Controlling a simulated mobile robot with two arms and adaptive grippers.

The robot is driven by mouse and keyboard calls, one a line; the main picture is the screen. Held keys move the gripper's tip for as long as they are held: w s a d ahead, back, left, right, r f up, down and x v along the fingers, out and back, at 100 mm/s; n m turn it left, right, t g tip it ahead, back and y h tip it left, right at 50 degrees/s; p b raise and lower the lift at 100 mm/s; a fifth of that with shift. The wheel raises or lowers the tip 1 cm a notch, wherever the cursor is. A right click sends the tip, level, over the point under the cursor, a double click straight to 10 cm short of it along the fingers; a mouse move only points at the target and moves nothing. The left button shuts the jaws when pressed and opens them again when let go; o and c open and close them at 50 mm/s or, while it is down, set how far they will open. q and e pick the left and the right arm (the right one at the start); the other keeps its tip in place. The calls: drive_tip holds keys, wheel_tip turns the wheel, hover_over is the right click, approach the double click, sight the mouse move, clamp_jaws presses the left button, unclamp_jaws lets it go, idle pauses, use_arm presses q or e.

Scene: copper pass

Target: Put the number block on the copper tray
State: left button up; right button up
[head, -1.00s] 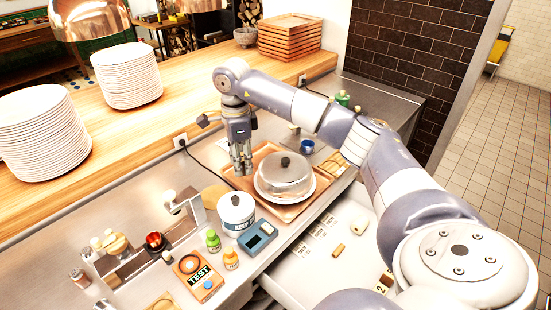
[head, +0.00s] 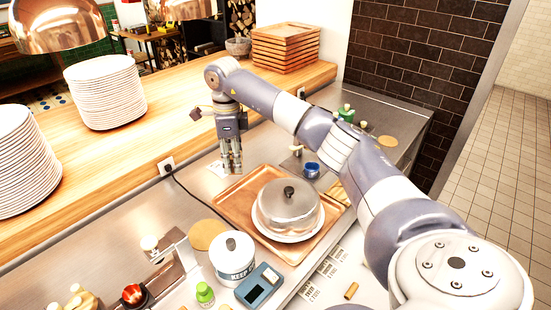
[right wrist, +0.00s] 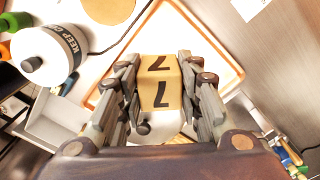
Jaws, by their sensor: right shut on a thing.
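The yellow number block (right wrist: 158,85), with black 7-like marks, sits between the fingers of my right gripper (right wrist: 157,90) in the right wrist view. My right gripper (head: 232,165) is shut on it; in the head view the block is hard to make out among the fingers. The gripper points down, appearing at the back-left edge of the copper tray (head: 232,200); its height above the tray is unclear. A glass-like dome (head: 288,207) with a dark knob covers a white plate on the tray. My left gripper is not in view.
A white "KEEP" canister (head: 232,262), a blue-grey device (head: 258,287) and a green bottle (head: 205,293) stand in front of the tray. A blue cup (head: 311,170) is behind its right side. Plate stacks (head: 105,92) stand on the wooden ledge. Bare tray shows left of the dome.

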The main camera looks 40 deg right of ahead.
wheel_tip(320, 180, down, 4)
drive_tip(key=b, duration=0.3)
drive_tip(key=shift+w+d, duration=0.1)
drive_tip(key=shift+w+f+b, duration=0.15)
drive_tip(key=shift+f+b, duration=0.5)
drive_tip(key=shift+b, duration=0.05)
drive_tip(key=p, duration=0.2)
hover_over(239, 206)
wheel_tip(239, 206, down, 6)
drive_tip(key=shift+r, duration=0.2)
drive_tip(key=shift+f, duration=0.65)
wheel_tip(239, 206, down, 2)
drive_tip(key=shift+f+p, duration=0.1)
drive_tip(key=shift+p, duration=0.35)
drive_tip(key=shift+f, duration=0.35)
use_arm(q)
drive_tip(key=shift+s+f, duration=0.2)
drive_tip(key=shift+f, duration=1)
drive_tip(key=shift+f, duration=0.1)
use_arm(e)
drive_tip(key=shift+f, duration=0.15)
